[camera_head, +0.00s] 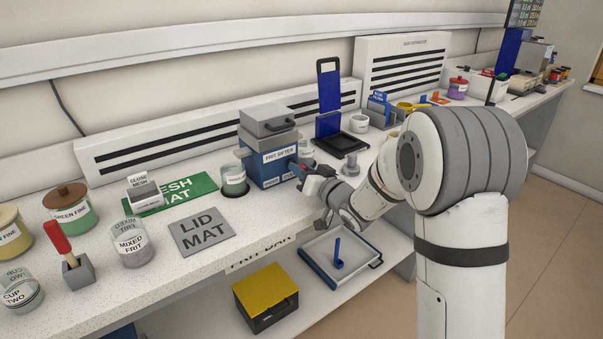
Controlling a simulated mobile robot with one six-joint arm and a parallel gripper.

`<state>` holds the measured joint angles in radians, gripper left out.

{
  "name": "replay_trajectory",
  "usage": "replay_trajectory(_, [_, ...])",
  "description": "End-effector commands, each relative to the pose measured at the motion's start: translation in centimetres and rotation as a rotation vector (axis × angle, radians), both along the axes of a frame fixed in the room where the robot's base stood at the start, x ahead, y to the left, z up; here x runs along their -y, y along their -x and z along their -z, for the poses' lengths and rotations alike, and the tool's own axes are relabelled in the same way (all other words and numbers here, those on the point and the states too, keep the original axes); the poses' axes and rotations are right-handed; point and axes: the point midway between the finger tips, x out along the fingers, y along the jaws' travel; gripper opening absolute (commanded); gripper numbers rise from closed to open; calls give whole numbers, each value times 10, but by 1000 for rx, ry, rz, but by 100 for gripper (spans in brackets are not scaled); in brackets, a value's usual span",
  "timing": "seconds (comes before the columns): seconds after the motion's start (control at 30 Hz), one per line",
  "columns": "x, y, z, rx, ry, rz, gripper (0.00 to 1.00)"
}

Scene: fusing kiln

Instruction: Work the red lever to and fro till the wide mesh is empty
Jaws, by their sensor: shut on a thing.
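The frit sifter (266,158) is a blue and grey box standing on the bench, with a grey lid on top. My gripper (309,180) is at the sifter's right side, shut on the red lever (301,168). Only a small red part of the lever shows, and my jaws hide the rest. The wide mesh is not visible, and the sifter's inside is hidden under its lid. A glass cup (234,181) stands left of the sifter. Another cup (306,152) shows partly behind its right side.
A block labelled close mesh (144,195) sits on the green mesh mat (190,186). The grey lid mat (202,231) is bare. A mixed frit jar (133,245) and a red-handled tool (60,238) stand at left. Below are a yellow-lidded box (266,290) and a tray (320,275).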

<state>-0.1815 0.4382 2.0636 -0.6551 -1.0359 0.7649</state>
Motion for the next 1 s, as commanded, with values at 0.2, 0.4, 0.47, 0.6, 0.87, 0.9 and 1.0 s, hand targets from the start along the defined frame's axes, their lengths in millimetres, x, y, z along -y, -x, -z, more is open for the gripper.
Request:
replay_trajectory(0.2, [1, -3, -4, 5, -4, 9, 0])
replay_trajectory(0.4, [-3, -2, -4, 5, -4, 5, 35])
replay_trajectory(0.47, [-4, -1, -4, 4, -4, 2, 40])
replay_trajectory(0.6, [-8, 1, -3, 3, -3, -6, 47])
replay_trajectory(0.87, [-7, 6, -2, 2, -2, -12, 47])
replay_trajectory(0.9, [-4, 9, -2, 3, -2, -11, 47])
replay_trajectory(1.0, [7, 20, -2, 1, -1, -10, 47])
